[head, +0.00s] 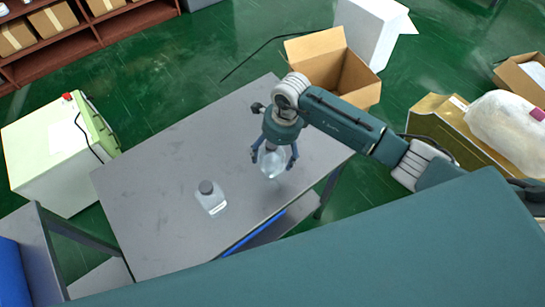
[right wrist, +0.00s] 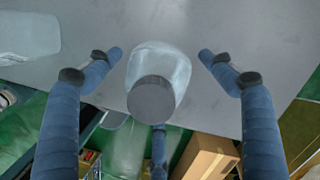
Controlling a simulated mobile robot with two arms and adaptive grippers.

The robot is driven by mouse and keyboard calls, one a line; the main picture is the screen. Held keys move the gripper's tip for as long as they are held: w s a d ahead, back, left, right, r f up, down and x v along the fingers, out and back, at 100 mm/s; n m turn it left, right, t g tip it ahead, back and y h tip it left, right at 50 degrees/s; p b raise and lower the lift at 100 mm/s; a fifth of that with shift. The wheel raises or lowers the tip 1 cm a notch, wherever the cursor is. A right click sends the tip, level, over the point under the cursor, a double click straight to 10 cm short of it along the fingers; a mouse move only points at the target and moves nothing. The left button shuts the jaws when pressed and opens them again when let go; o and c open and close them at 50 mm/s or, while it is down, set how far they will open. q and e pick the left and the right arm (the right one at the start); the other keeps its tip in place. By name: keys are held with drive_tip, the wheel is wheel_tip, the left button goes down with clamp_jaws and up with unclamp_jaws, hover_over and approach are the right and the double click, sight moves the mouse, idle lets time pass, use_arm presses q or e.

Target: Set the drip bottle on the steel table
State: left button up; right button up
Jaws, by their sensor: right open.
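A clear bottle with a dark grey cap (right wrist: 152,99) is between the spread fingers of my right gripper (right wrist: 160,57). There is a gap on both sides of it in the right wrist view. In the head view this bottle (head: 272,164) appears to stand on the grey steel table (head: 150,190), partly hidden by my open right gripper (head: 273,155). A second clear bottle with a grey cap (head: 211,199) stands nearer the table's front, to the left. I cannot tell from looks which is the drip bottle. My left gripper is not in view.
An open cardboard box (head: 345,75) is behind the table. A pale green and white cabinet (head: 55,150) stands left, and a brown shelf with boxes (head: 90,40) is far left. The table's left part is clear.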

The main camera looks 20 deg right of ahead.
drive_tip(key=r, duration=0.3)
drive_tip(key=r+b, duration=0.1)
drive_tip(key=r, duration=0.2)
drive_tip(key=d+r, duration=0.1)
drive_tip(key=r, duration=0.2)
drive_tip(key=shift+s, duration=0.3)
